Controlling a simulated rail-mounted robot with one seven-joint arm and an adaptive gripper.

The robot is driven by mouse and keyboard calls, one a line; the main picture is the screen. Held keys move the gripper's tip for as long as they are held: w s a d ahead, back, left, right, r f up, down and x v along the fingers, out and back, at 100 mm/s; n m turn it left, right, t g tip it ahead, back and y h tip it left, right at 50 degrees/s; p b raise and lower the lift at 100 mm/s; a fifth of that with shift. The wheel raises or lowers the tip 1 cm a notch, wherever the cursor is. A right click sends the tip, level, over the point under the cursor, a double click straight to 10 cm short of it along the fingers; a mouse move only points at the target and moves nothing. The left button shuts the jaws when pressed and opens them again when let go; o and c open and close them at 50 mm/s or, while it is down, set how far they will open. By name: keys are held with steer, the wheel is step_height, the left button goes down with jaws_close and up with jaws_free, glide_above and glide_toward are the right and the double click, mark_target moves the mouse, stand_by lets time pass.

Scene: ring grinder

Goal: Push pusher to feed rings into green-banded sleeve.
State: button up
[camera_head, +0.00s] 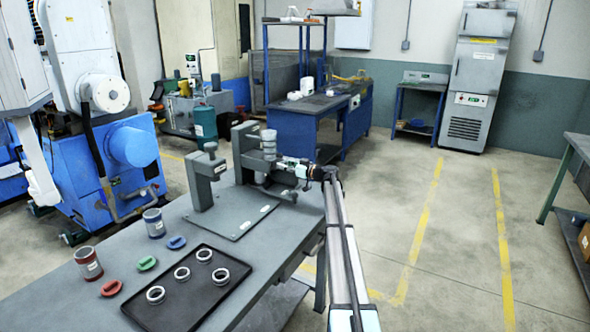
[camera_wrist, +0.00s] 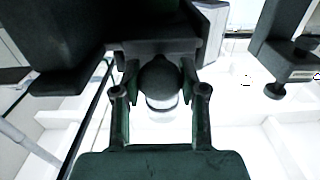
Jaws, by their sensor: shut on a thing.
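My gripper (camera_wrist: 160,92) is shut on a dark round knob (camera_wrist: 160,72), which looks like the pusher's end; one finger is on each side of it. A pale cylindrical part shows just beyond the knob in the wrist view. In the head view my gripper (camera_head: 279,166) is at the right-hand stand of the grey fixture (camera_head: 240,217), close beside a light grey upright cylinder (camera_head: 268,143). I cannot tell whether this cylinder is the green-banded sleeve, as no green band is clear. The pusher is mostly hidden in the head view.
A black tray (camera_head: 165,318) holds several loose rings (camera_head: 182,273). A red-banded sleeve (camera_head: 88,263), a blue-banded sleeve (camera_head: 154,223) and green, blue and red oval pieces (camera_head: 147,263) stand or lie left of it. The left fixture stand (camera_head: 205,178) is empty of my gripper.

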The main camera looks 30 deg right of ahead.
steer(key=b+v, duration=0.5)
steer(key=v, duration=0.1)
steer(key=o, duration=1.1)
steer(key=shift+s, duration=0.1)
steer(key=shift+c, duration=0.2)
steer(key=shift+d, duration=0.1)
steer(key=b+v, duration=0.3)
steer(key=v, duration=0.2)
stand_by(0.8)
